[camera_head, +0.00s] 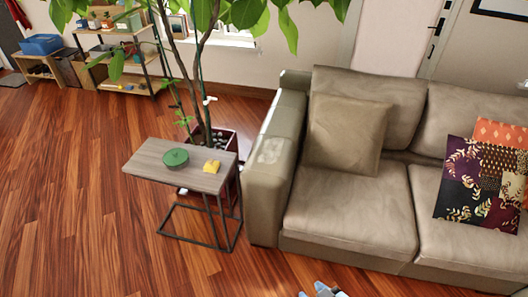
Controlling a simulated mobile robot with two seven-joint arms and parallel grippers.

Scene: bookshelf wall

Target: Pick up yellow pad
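A small yellow pad (211,167) lies on the grey-brown top of a side table (150,162), near its right end. A green round lidded thing (175,157) sits to the left of the pad, apart from it. A small grey-blue piece at the bottom edge, right of centre, seems to be the tip of my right gripper (322,290). It is far from the pad, and most of it is cut off, so its opening cannot be judged. My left gripper is not in view.
A beige sofa (345,208) with cushions stands right of the table. A potted plant (203,100) rises close behind the table. Shelves with bins (122,60) stand at the back left. The wooden floor (75,220) at left and front is clear.

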